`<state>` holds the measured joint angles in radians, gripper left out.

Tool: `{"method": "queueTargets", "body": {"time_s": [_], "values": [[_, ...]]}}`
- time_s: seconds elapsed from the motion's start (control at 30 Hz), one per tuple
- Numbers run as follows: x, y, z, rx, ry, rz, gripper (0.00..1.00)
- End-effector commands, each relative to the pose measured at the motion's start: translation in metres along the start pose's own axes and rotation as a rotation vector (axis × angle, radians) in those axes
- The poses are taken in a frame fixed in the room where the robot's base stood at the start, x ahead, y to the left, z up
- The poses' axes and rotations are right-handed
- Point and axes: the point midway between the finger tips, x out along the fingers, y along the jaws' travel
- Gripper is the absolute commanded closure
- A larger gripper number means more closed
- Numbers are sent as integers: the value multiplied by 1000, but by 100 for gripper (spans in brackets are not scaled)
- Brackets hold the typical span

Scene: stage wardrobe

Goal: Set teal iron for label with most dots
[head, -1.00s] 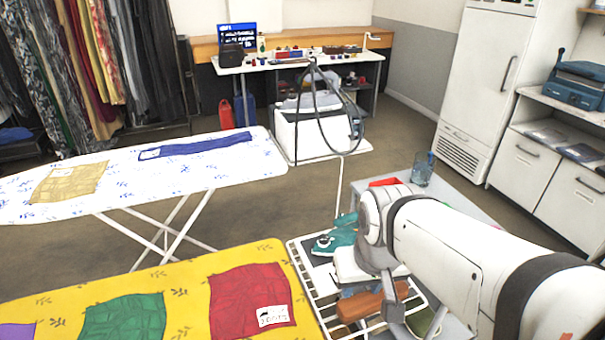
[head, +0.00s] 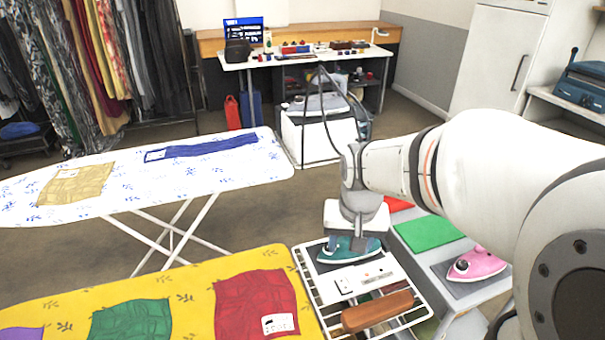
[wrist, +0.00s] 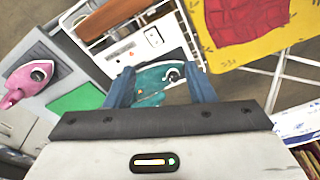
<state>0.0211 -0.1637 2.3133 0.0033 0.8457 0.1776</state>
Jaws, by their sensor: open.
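The teal iron (head: 340,257) sits at the far end of a white wire rack at the right end of the yellow ironing board. My gripper (head: 357,238) is open and points down just above it. In the wrist view, the teal iron (wrist: 160,78) shows between my two blue fingers (wrist: 160,84); I cannot tell whether they touch it. White labels lie on the red cloth (head: 255,295), the tan cloth (head: 75,185) and the blue cloth (head: 205,147). The marks on the labels are too small to count. The label on the green cloth (head: 130,320) is not visible.
A pink iron (head: 478,264) stands on a grey pad to the right, near a green mat (head: 428,232). A white ironing board (head: 250,172) stands behind.

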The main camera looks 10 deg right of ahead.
Motion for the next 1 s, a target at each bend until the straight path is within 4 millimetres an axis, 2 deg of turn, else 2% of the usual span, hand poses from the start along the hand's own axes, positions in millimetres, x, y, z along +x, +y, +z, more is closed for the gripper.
{"method": "queueTargets", "body": {"time_s": [0.1, 0.3, 0.5, 0.73, 0.87, 1.0], "values": [[9, -7, -34, 80, -37, 9, 51], [39, -16, -83, 218, -83, 27, 51], [74, -23, -117, 332, -119, 45, 51], [98, -26, -133, 395, -135, 56, 51], [109, -25, -132, 402, -139, 59, 51], [130, -24, -129, 402, -140, 59, 51]]}}
